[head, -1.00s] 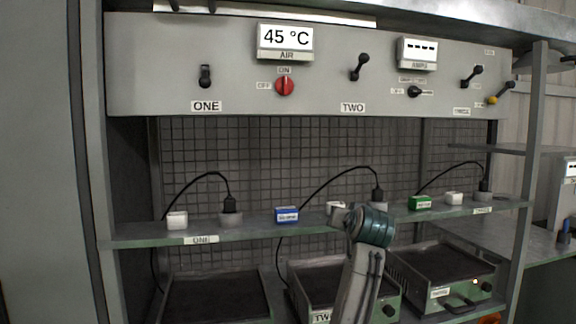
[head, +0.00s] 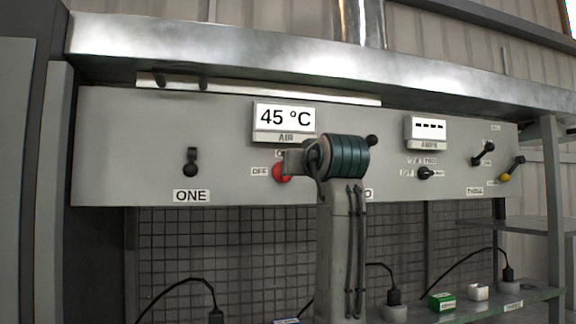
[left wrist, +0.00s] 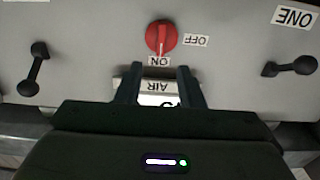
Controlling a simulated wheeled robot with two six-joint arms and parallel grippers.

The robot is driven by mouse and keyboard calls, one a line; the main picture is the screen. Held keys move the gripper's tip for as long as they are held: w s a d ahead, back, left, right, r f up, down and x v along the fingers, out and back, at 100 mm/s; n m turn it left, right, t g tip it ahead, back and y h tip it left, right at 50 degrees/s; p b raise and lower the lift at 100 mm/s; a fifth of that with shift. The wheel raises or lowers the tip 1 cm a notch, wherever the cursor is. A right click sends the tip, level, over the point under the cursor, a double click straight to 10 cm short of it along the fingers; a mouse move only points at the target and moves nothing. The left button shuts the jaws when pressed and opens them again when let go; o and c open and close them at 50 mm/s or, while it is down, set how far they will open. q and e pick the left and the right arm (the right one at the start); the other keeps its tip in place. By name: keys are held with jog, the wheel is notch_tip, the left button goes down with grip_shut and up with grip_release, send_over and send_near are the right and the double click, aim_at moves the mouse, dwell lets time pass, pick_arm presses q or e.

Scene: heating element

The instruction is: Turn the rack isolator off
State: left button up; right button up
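A red rotary knob (head: 281,173) sits on the grey panel below the AIR display, between OFF and ON labels. In the left wrist view the knob (left wrist: 161,37) shows whole, upside down, with its pointer toward the ON label (left wrist: 159,61). My left gripper (left wrist: 157,76) is open and empty, its two dark fingers apart in front of the panel, with the knob beyond their tips. In the head view my left arm's wrist partly covers the knob and its ON label; the fingers are hard to make out there. My right gripper is not in view.
The panel also carries a black switch (head: 191,162) above ONE, a small black knob (head: 425,173) below the AMPS display (head: 425,129), and lever switches (head: 483,153) at right. A metal beam (head: 230,55) runs above. The shelf below holds plugs and a green box (head: 442,302).

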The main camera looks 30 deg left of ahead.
pick_arm(q)
jog(key=p+x, duration=0.3)
jog(key=x, duration=0.6)
jog(key=shift+f, duration=0.3)
jog(key=shift+a+f, duration=0.15)
jog(key=shift+a, duration=0.1)
jog(key=shift+c, duration=0.2)
grip_shut()
